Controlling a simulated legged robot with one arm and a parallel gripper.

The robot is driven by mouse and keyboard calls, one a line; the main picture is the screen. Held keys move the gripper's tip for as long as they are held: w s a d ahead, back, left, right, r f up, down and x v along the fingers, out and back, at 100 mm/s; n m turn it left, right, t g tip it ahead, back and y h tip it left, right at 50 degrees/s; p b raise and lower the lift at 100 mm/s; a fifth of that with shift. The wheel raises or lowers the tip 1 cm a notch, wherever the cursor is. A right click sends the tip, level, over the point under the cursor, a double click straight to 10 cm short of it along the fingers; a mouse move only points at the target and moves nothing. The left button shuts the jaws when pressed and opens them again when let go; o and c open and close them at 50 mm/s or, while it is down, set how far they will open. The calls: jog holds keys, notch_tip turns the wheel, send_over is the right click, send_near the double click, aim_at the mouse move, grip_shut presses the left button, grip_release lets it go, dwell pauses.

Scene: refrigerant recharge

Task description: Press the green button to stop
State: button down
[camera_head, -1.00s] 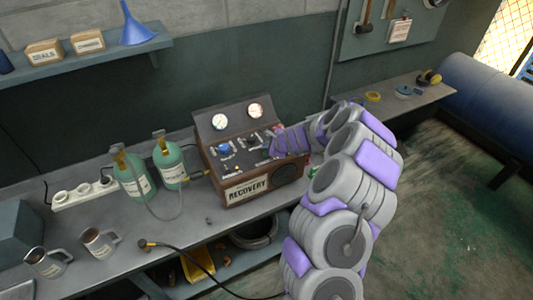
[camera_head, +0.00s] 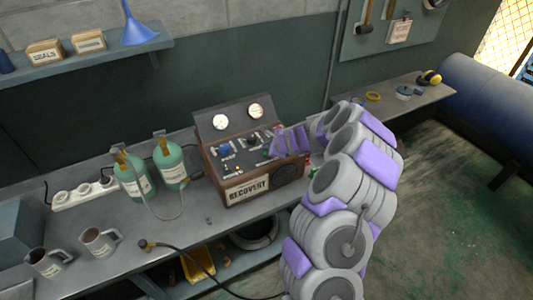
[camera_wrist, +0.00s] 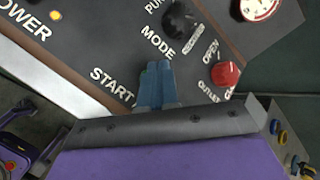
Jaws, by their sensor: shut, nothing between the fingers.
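The recovery machine (camera_head: 232,166) is a brown box with a dark sloped control panel on the bench. My gripper (camera_wrist: 157,72) is shut and empty, its blue fingertips over the panel just right of the START label (camera_wrist: 112,82) and below the MODE label. A small green spot, likely the green button (camera_head: 266,153), shows on the panel beside my gripper in the head view. In the wrist view the fingers mostly cover that place, and I cannot tell whether they touch it.
In the wrist view a black mode knob (camera_wrist: 181,18) and a red outlet knob (camera_wrist: 226,73) lie close by. A yellow power light (camera_wrist: 55,15) is at upper left. Two green tanks (camera_head: 169,165) with a hose stand left of the machine. Two mugs (camera_head: 98,243) are at front left.

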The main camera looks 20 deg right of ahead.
jog(key=shift+f, duration=0.15)
dwell(0.5)
jog(key=shift+f, duration=0.2)
jog(key=shift+a+f, duration=0.1)
jog(key=shift+f, duration=0.05)
dwell(0.4)
jog(key=shift+r+p, duration=0.45)
jog(key=shift+r, duration=0.2)
notch_tip(320, 180, up, 6)
jog(key=p, duration=0.5)
jog(key=shift+p, duration=0.3)
